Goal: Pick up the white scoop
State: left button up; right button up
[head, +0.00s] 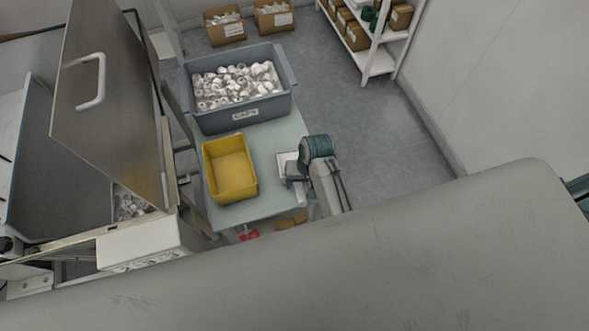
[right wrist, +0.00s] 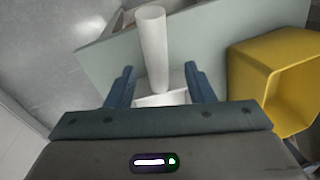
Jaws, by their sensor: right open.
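The white scoop lies on the pale green table. In the right wrist view its round white handle (right wrist: 153,45) runs between my two blue fingers, with a gap on either side. Its pan (right wrist: 162,99) shows just below the handle, partly hidden by the gripper body. In the head view a white pan edge (head: 285,158) shows beside my right gripper (head: 296,174), which hides much of the scoop. My right gripper is open and empty, with its fingers (right wrist: 159,72) on both sides of the handle. My left gripper is not in view.
A yellow bin (head: 230,168) stands left of the scoop on the table (head: 268,142). A grey crate of white caps (head: 238,122) stands at the table's back. A steel hopper with a raised lid (head: 112,120) is at left. Floor at right is clear.

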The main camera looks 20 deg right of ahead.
aim_at(300, 185)
jog(key=shift+w+a+f+p, duration=0.15)
jog(key=shift+f+p, duration=0.2)
jog(key=shift+f, duration=0.7)
jog(key=shift+w+f+p, duration=0.15)
jog(key=shift+f+p, duration=0.15)
jog(key=shift+f, duration=0.75)
grip_shut()
